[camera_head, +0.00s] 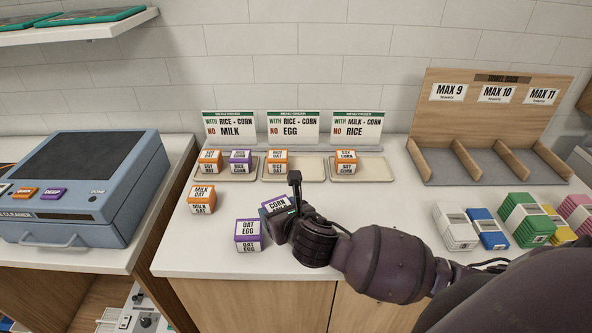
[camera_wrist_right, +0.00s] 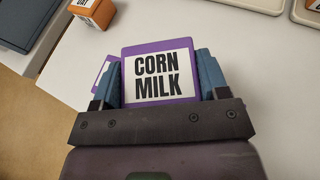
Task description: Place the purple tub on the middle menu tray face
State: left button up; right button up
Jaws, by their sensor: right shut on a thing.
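My right gripper (camera_head: 284,222) is shut on a purple tub (camera_head: 273,208) labelled CORN MILK, near the counter's front. In the right wrist view the CORN MILK tub (camera_wrist_right: 157,76) sits between both blue fingers. I cannot tell whether it touches the counter. A second purple tub (camera_head: 248,235), OAT EGG, stands just left of it. My left gripper is out of view.
The left tray (camera_head: 220,177) holds an orange and a purple tub; the right tray (camera_head: 376,171) holds an orange tub (camera_head: 346,162). An orange MILK OAT tub (camera_head: 201,199) stands front left. A blue cleaner box (camera_head: 85,185) is left; a wooden rack (camera_head: 485,125) and colored boxes (camera_head: 525,218) are right.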

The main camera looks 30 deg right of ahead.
jog(key=w+d+r+m+h+b, duration=0.2)
jog(key=w+d+r+h, duration=0.15)
jog(key=w+d, duration=0.7)
notch_tip(320, 180, up, 10)
jog(key=r+m+g+h+b, duration=0.1)
jog(key=m+g+h+b, duration=0.1)
jog(key=m+h, duration=0.15)
send_over(308, 169)
jog(key=shift+y, duration=0.4)
notch_tip(308, 169, down, 20)
jog(key=b, duration=0.3)
jog(key=shift+w+f, duration=0.1)
jog(key=shift+w, duration=0.05)
jog(key=o, duration=1)
jog(key=p+v, duration=0.2)
jog(key=v, duration=1)
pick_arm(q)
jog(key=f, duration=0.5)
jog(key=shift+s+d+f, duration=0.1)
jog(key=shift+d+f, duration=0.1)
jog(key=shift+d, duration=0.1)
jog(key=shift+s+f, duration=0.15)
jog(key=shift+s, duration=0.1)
